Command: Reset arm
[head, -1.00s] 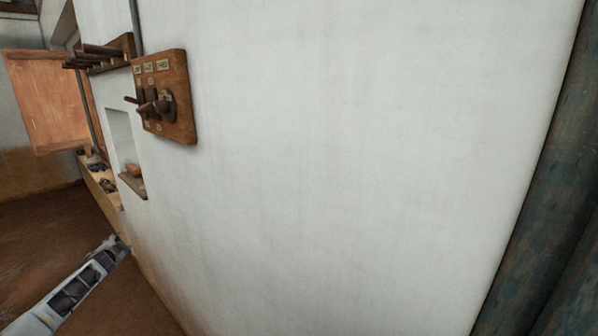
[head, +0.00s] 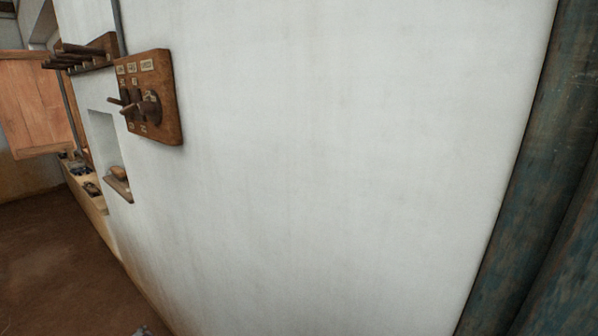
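Only a small grey tip of what looks like my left gripper (head: 141,332) shows at the bottom edge of the head view, low in front of the white wall. The rest of that arm is out of the picture, and I cannot see whether its fingers are open or shut. It appears to touch nothing. My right gripper is not in view.
A wooden switch board (head: 160,95) with dark handles hangs on the white wall (head: 330,170). A peg rack (head: 90,55), a niche (head: 108,150) and an orange-brown wooden shutter (head: 35,100) are at left. A blue-green post (head: 545,170) stands right. Brown floor (head: 50,260) is clear.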

